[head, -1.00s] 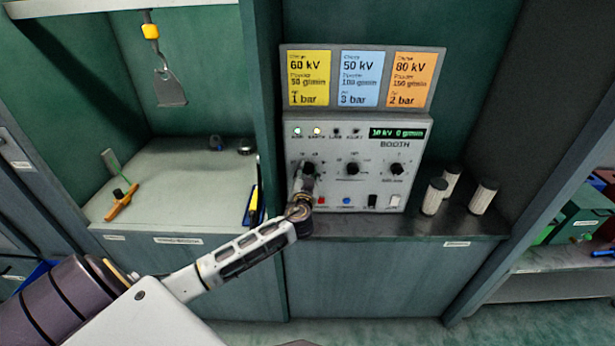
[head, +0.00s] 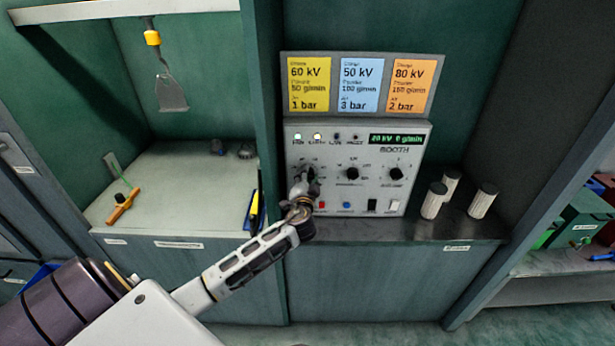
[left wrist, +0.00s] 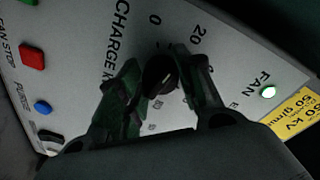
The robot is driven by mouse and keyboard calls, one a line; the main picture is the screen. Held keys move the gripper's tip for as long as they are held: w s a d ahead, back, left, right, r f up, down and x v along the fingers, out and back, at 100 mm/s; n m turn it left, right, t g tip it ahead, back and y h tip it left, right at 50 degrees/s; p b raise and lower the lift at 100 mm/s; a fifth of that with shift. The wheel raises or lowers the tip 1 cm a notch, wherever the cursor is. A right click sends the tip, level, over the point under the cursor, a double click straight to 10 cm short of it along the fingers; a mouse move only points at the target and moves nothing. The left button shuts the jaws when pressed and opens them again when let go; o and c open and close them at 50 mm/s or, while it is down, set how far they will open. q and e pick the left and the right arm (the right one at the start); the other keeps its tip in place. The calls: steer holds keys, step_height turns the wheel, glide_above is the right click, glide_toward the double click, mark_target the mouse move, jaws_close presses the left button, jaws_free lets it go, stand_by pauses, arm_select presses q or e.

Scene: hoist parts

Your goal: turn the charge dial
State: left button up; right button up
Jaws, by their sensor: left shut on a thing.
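The charge dial (left wrist: 160,75) is a black knob on the grey booth panel (head: 408,160), at its left side. The left wrist view shows it between the two fingers of my left gripper (left wrist: 160,88), with "CHARGE" and scale numbers printed around it. My left gripper is shut on the dial; in the head view the gripper (head: 303,188) covers most of it. The panel display (head: 396,138) reads about 20 kV 0 g/min. Two lamps at the panel's upper left are lit. My right gripper is not in view.
Two more black knobs sit to the right, the middle one (head: 352,174) and another (head: 396,174). Yellow, blue (head: 361,84) and orange cards stand above. White ribbed cylinders (head: 482,202) stand right of the panel. A scraper (head: 171,92) hangs at the left.

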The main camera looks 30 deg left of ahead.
arm_select(q)
steer(key=m+p, duration=0.1)
steer(key=m, duration=0.1)
steer(key=m+p, duration=0.2)
steer(key=m, duration=0.1)
steer(key=m+p, duration=0.2)
steer(key=m, duration=0.1)
steer(key=shift+r+g+y, duration=0.3)
steer(key=shift+d+m+p, duration=0.1)
steer(key=shift+m+p, duration=0.5)
steer(key=shift+m, duration=0.6)
steer(key=m, duration=0.3)
steer(key=shift+w+f+y, duration=0.1)
steer(key=shift+y, duration=0.2)
steer(key=shift+m+g, duration=0.3)
steer(key=shift+m, duration=0.2)
